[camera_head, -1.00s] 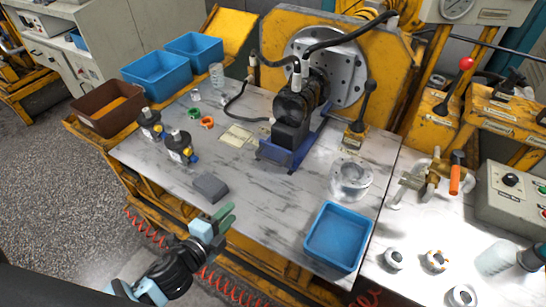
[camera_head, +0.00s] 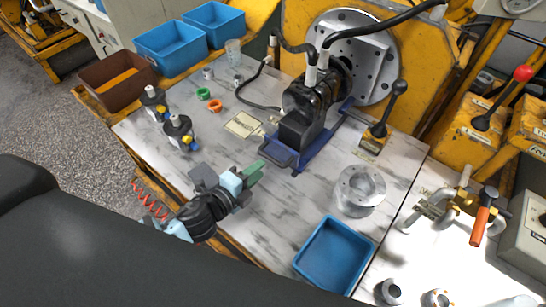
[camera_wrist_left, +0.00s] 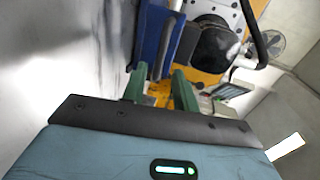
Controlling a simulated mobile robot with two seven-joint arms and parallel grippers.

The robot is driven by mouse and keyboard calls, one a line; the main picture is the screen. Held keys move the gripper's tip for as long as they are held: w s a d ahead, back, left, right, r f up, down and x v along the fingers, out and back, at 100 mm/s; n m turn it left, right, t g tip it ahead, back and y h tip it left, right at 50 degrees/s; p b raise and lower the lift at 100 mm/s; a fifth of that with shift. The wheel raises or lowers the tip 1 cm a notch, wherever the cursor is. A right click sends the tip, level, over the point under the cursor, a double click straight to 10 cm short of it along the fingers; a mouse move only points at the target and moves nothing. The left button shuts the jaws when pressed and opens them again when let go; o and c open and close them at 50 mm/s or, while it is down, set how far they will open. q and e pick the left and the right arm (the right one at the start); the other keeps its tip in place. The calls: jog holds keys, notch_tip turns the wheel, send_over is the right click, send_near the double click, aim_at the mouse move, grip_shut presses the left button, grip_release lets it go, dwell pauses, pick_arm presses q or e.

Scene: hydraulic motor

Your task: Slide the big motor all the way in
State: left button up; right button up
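The big black motor (camera_head: 305,110) sits on a blue sliding cradle (camera_head: 333,130), in front of a round metal flange plate (camera_head: 385,55) on the yellow frame. The cradle's handle (camera_head: 276,152) points toward the front left. My left gripper (camera_head: 264,170) is low over the table, just short of the handle, and empty. In the left wrist view its two green fingers (camera_wrist_left: 158,78) are apart, with the blue cradle (camera_wrist_left: 153,35) and black motor (camera_wrist_left: 213,45) just beyond. Whether a finger touches the handle cannot be told. My right gripper is out of view.
Two small black motors (camera_head: 180,132) stand at the table's left. A grey block (camera_head: 203,177) lies beside my left gripper. Hoses run over the motor.

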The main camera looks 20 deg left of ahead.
aim_at(272, 158)
pick_arm(q)
jog(key=x, duration=0.7)
grip_shut()
